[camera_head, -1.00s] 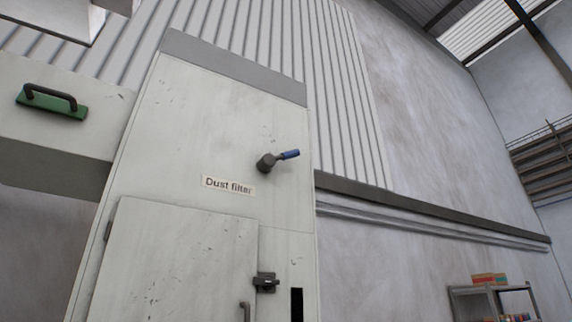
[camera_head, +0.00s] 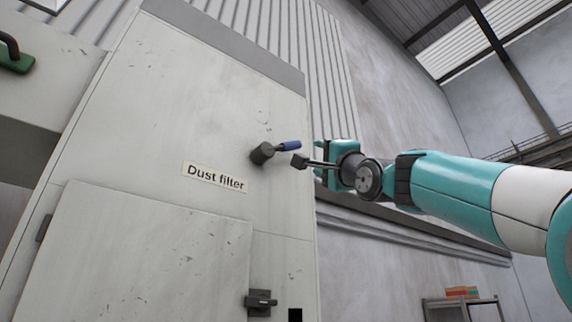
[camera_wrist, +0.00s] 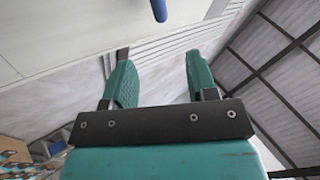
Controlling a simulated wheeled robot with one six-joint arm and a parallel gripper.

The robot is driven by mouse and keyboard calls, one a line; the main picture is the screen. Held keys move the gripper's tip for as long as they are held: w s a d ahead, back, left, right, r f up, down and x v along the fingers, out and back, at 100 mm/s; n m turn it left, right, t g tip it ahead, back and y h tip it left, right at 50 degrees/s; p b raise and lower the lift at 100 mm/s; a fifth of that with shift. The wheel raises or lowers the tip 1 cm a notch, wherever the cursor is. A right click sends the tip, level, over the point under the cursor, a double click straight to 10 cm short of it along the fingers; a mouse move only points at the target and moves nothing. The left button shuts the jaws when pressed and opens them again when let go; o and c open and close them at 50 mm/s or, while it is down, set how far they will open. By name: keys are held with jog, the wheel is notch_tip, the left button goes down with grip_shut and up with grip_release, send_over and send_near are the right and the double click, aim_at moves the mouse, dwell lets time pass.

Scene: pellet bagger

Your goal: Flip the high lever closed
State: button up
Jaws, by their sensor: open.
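The high lever (camera_head: 286,146) has a blue grip on a dark round hub, on the upper front of the pale dust filter cabinet (camera_head: 150,140). Its grip points right and slightly up in the head view. The tip of the blue grip (camera_wrist: 159,10) also shows at the top edge of the wrist view. My gripper (camera_head: 310,162) is just right of the lever's grip in the head view, apart from it. In the wrist view its two teal fingers (camera_wrist: 158,82) are spread with nothing between them.
A "Dust filter" label (camera_head: 214,177) sits below the lever. A lower door with a dark latch (camera_head: 260,302) is under it. A green plate with a dark handle (camera_head: 14,55) is at the left. A shelf with boxes (camera_head: 460,300) stands far right.

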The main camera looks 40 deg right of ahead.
aim_at(294, 146)
jog(key=p+x, duration=1.1)
jog(key=x, duration=0.5)
jog(key=shift+d+p, duration=0.1)
jog(key=shift+p, duration=0.2)
jog(key=shift+w+r+p, duration=0.25)
jog(key=shift+w+p, duration=0.05)
jog(key=shift+w, duration=0.15)
jog(key=shift+c, duration=0.5)
jog(key=shift+f, duration=0.1)
grip_shut()
